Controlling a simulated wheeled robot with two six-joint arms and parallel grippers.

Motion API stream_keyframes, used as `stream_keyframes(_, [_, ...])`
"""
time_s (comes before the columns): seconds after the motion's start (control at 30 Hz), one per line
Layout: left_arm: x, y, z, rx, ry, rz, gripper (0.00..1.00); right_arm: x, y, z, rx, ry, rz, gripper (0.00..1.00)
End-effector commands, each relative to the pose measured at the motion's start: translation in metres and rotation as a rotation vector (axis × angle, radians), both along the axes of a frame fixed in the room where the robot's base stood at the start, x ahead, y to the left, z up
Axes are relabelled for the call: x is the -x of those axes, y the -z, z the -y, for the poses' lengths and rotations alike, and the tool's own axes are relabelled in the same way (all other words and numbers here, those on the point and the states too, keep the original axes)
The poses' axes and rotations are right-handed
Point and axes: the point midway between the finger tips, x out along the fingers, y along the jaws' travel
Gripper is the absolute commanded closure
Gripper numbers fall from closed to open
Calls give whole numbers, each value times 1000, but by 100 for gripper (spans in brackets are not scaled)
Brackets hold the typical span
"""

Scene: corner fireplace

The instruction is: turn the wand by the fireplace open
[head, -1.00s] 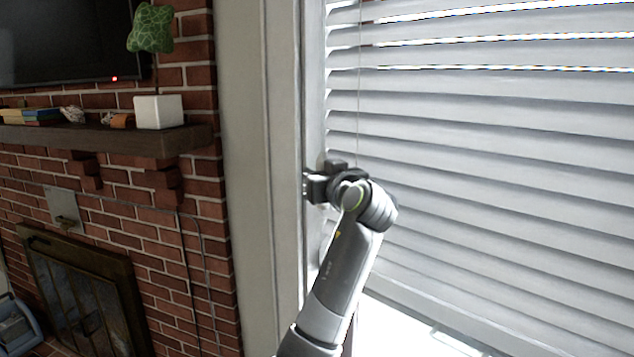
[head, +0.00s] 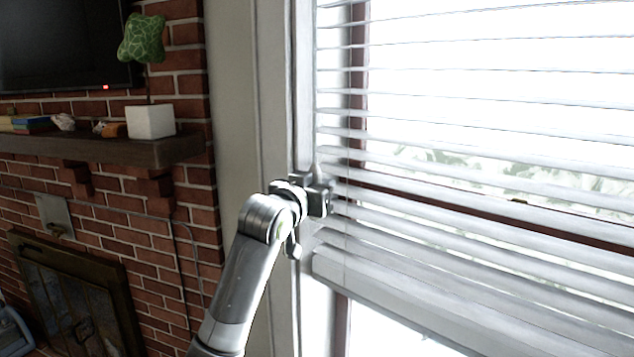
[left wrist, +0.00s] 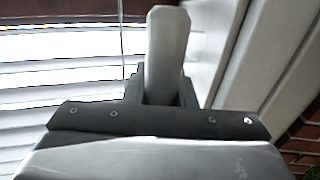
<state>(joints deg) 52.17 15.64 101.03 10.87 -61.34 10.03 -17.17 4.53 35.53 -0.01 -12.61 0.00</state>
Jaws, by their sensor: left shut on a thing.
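The wand is a thick pale grey stick, seen in the left wrist view (left wrist: 167,45) standing up between my two dark fingers. In the head view only a small pale bit of the wand (head: 316,170) shows above my gripper, at the left edge of the blind. My left gripper (head: 314,190) is shut on the wand; it also shows in the left wrist view (left wrist: 163,92). The window blind (head: 480,145) has its slats tilted apart, with bright outdoors and some foliage showing between them. My right gripper is not in view.
The pale window frame (head: 268,100) stands close behind my gripper. To the left are the brick fireplace wall (head: 120,225) and a wooden mantel (head: 120,150) bearing a white pot (head: 150,122) with a green plant. A thin cord (left wrist: 123,40) hangs beside the wand.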

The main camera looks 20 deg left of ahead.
Motion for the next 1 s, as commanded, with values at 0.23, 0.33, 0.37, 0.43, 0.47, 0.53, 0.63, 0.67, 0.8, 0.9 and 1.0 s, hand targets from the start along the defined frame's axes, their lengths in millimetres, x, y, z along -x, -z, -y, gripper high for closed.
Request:
stream_keyframes(0.23, [0, -2, 1, -1, 104, 4, 99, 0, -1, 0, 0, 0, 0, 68])
stream_keyframes(0.33, [0, -2, 2, 1, 130, 4, 99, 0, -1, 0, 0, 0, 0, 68])
stream_keyframes(0.37, [0, -2, 2, 0, 135, 4, 99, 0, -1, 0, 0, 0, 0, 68])
stream_keyframes(0.43, [0, -2, 2, 0, 145, 4, 99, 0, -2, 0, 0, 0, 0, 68])
stream_keyframes(0.47, [1, -2, 3, 0, 149, 4, 99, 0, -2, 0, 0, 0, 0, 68])
stream_keyframes(0.53, [1, -2, 3, 0, 153, 4, 99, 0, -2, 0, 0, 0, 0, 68])
stream_keyframes(0.63, [1, -2, 3, 0, 156, 4, 99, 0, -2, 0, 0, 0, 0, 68])
stream_keyframes(0.67, [1, -2, 3, 0, 156, 4, 99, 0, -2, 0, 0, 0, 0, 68])
stream_keyframes(0.8, [1, -2, 3, 0, 156, 4, 99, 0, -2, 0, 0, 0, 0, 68])
stream_keyframes(0.9, [1, -2, 3, 0, 155, 4, 99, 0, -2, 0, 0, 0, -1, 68])
stream_keyframes(1.0, [1, -1, 3, -1, 155, 3, 63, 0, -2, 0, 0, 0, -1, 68])
